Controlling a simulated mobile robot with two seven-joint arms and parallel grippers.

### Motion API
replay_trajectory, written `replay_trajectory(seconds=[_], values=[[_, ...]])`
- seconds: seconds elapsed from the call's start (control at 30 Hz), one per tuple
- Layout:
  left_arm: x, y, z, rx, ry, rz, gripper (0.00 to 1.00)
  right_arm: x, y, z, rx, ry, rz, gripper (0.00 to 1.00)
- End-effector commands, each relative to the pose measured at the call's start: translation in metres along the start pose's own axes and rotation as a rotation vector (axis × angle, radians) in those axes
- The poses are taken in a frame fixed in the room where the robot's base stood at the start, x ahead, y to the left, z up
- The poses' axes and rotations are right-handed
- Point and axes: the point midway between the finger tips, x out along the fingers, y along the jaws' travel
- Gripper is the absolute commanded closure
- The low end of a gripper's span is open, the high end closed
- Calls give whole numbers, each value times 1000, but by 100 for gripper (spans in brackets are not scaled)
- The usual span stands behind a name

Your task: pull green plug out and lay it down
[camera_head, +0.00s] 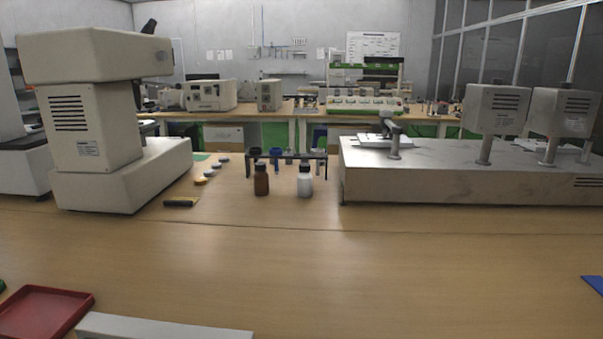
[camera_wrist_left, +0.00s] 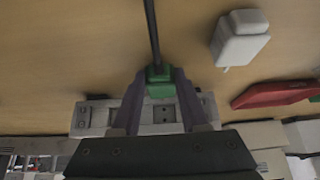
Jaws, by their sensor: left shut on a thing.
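In the left wrist view, my left gripper (camera_wrist_left: 155,84) is shut on a green plug (camera_wrist_left: 160,82), with one finger on each side of it. A dark cable (camera_wrist_left: 153,35) runs from the plug to the top of the picture. A pale grey socket strip (camera_wrist_left: 89,118) lies behind the fingers, and a socket face with small holes shows between them. The plug overlaps the strip's edge; I cannot tell whether its pins are in a socket. The strip also shows at the bottom of the head view (camera_head: 165,328). Neither gripper shows in the head view.
A white plug-like block (camera_wrist_left: 240,38) and a red tray (camera_wrist_left: 275,94) lie to the right in the wrist view. The tray is at the head view's lower left (camera_head: 42,312). Bottles (camera_head: 261,180), a microscope-like machine (camera_head: 95,120) and a long grey unit (camera_head: 450,175) stand farther back. The table middle is clear.

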Motion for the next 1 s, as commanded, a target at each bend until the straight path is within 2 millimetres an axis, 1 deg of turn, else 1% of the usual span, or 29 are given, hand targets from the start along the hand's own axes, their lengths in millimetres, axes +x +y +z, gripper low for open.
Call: replay_trajectory(seconds=[0.27,0.3,0.6,0.87,0.97,1.0], values=[[5,0,3,0,2,1,100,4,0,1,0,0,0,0],[5,0,3,0,1,1,55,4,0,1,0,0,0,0],[4,0,3,0,1,0,21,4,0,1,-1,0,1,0],[3,0,3,1,0,0,21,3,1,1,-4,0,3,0],[-6,0,3,2,-2,0,21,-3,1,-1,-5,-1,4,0],[-12,0,2,2,-1,0,21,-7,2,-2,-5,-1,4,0]])
